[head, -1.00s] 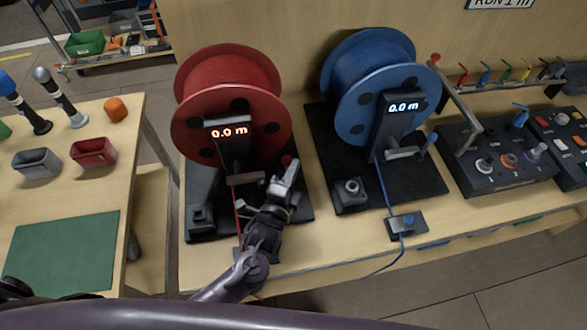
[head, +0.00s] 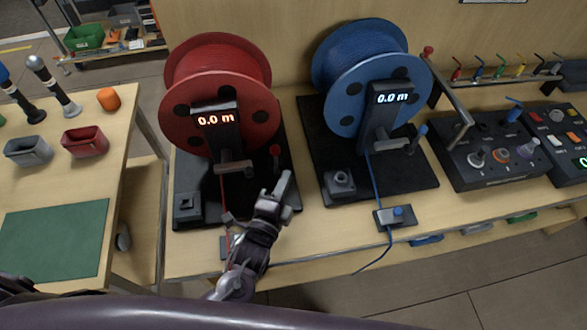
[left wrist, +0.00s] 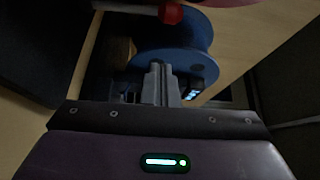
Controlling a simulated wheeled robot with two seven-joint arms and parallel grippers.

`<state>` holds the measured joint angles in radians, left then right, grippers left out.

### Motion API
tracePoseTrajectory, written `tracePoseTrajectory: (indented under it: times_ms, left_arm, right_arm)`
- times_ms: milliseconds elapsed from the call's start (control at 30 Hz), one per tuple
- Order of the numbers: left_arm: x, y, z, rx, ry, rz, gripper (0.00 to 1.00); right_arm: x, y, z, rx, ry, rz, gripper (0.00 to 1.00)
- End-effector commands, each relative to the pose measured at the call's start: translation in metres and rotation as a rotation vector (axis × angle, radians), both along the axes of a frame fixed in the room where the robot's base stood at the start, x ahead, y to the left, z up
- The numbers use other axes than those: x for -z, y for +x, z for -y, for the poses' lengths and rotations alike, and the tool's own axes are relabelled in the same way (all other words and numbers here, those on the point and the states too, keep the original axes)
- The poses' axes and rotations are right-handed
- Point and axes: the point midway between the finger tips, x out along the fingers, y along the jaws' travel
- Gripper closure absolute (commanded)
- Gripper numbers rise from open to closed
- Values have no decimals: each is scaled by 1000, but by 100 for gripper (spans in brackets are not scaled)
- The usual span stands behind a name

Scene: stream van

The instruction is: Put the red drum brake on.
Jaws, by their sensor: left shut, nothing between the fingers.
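The red drum (head: 218,90) stands on its black base (head: 255,195), and its display reads 0.0 m. Its brake lever, with a red knob (head: 275,150), stands roughly upright at the right front of the drum. My left gripper (head: 286,180) is shut and empty, just in front of and right of that lever, apart from it in the head view. In the left wrist view, the closed fingers (left wrist: 160,88) point towards the blue drum (left wrist: 185,58), and the red knob (left wrist: 172,13) shows at the top edge. My right gripper is out of view.
The blue drum (head: 355,70) with its own lever stands to the right, also at 0.0 m. A control panel (head: 490,150) is farther right. A table with cups is at left.

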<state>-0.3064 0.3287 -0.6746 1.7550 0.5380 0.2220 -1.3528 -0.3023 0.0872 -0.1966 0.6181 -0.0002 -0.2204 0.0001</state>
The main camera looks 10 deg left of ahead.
Motion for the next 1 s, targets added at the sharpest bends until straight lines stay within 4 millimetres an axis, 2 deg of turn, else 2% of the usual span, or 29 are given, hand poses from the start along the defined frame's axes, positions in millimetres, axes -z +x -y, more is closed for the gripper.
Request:
tracePoseTrajectory:
  times_ms: [100,167,500,1000]
  left_arm:
    - [2,-19,-3,2,-1,-1,100]
    - [1,-24,-4,2,-2,1,100]
    - [-1,-31,-6,1,-2,1,100]
    - [-1,-31,-6,1,-2,1,100]
  right_arm:
    - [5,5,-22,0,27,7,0]
    - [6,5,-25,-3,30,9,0]
    - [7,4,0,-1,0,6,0]
    - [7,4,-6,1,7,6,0]
